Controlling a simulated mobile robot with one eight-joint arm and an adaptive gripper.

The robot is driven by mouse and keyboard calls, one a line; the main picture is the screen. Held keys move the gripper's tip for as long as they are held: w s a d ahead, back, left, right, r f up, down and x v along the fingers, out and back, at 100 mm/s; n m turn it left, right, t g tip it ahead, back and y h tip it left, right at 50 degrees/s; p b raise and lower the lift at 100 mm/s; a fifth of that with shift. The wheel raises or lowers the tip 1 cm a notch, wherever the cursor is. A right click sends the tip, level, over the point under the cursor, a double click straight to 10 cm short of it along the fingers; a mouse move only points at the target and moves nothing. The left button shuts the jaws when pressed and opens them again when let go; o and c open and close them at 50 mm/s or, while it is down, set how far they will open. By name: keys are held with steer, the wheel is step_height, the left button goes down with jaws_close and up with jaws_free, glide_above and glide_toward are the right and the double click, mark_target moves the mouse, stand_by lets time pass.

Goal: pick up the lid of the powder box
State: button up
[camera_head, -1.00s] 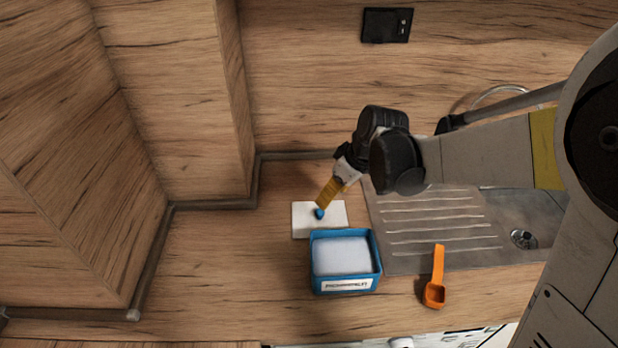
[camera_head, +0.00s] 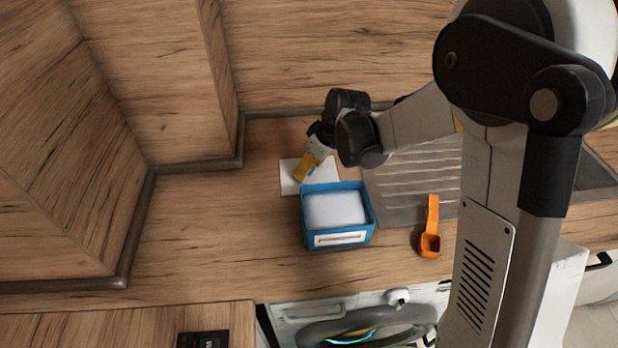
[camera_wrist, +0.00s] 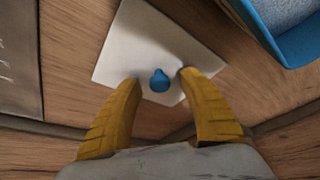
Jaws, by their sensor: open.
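The lid (camera_head: 289,176) is a flat white square with a small blue knob, lying on the wooden worktop behind the box. In the wrist view the lid (camera_wrist: 146,50) lies flat and its blue knob (camera_wrist: 159,81) sits between and just beyond my yellow fingertips. My gripper (camera_wrist: 158,76) is open, with one finger on each side of the knob; I cannot tell whether they touch the lid. In the head view my gripper (camera_head: 301,177) points down over the lid and hides the knob. The blue powder box (camera_head: 308,238) stands open, filled with pale powder, with a white label on its front.
An orange scoop (camera_head: 430,243) lies right of the box, by the metal drainboard (camera_head: 405,205). The box wall (camera_wrist: 262,30) is close to the lid in the wrist view. The worktop (camera_head: 215,225) left of the box is clear. A wooden splashback (camera_head: 330,50) rises behind.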

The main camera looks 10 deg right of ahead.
steer(key=shift+r, duration=0.1)
steer(key=shift+c, duration=0.5)
steer(key=c, duration=0.9)
steer(key=shift+c, duration=0.2)
